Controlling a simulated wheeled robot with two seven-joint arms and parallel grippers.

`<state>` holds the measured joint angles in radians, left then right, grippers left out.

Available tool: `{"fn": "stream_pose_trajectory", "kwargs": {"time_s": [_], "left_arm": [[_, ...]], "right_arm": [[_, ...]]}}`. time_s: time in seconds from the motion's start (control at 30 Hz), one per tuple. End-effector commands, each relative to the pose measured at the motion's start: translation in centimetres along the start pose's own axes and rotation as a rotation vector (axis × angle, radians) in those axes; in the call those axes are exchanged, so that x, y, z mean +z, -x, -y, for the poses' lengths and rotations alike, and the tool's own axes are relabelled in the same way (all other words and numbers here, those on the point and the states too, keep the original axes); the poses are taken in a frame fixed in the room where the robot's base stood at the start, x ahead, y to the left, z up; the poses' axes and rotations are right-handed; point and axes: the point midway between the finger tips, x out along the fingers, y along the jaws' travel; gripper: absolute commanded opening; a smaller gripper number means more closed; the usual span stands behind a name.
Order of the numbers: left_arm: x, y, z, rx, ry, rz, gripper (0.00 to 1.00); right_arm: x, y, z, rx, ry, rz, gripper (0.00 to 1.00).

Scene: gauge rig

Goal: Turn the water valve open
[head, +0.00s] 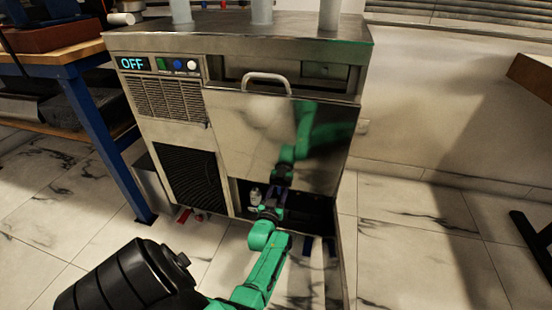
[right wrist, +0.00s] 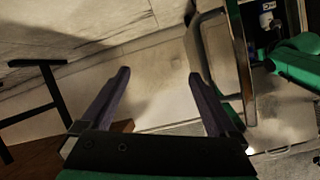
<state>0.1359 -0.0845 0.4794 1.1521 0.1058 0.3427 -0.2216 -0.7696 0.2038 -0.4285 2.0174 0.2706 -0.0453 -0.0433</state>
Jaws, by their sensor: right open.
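A steel machine (head: 225,110) with an "OFF" display stands in the head view; its edge also shows in the right wrist view (right wrist: 242,65). Small red parts (head: 183,215) sit low at its front left, near the floor; I cannot tell whether one is the water valve. A small pale fitting (head: 255,197) shows in the dark lower opening. My left gripper (head: 276,192) is at that opening, beside the fitting; its fingers are too small and dark to read. My right gripper (right wrist: 159,76) is open and empty, apart from the machine.
A steel panel with a handle (head: 267,78) is above the opening and reflects my green arm. A blue-legged workbench (head: 95,125) stands at left. A white plugged fitting (right wrist: 266,19) shows at the wrist view's upper right.

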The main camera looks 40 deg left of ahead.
Motion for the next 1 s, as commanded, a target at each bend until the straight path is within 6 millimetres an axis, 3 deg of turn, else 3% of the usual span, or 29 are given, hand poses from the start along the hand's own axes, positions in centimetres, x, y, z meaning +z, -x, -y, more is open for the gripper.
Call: {"fn": "stream_pose_trajectory", "kwargs": {"time_s": [0.17,0.4,0.6,0.77,1.0], "left_arm": [[-0.6,2.8,0.0,0.000,0.000,0.005,0.50],[-0.7,8.5,0.0,0.000,-0.001,0.005,0.50],[-0.3,12.9,0.0,0.001,0.000,0.004,0.50],[-0.1,14.2,0.0,0.000,0.000,0.001,0.50],[0.0,14.3,0.0,0.000,0.000,0.000,0.50]], "right_arm": [[-2.9,1.0,0.9,-0.003,0.017,0.028,0.95],[-5.9,2.4,2.2,-0.003,0.033,0.087,0.95],[-7.2,3.2,1.1,0.040,0.071,0.243,0.95],[-7.3,3.7,0.3,0.064,0.085,0.316,0.95],[-7.1,3.8,0.2,0.066,0.086,0.325,0.95]]}}
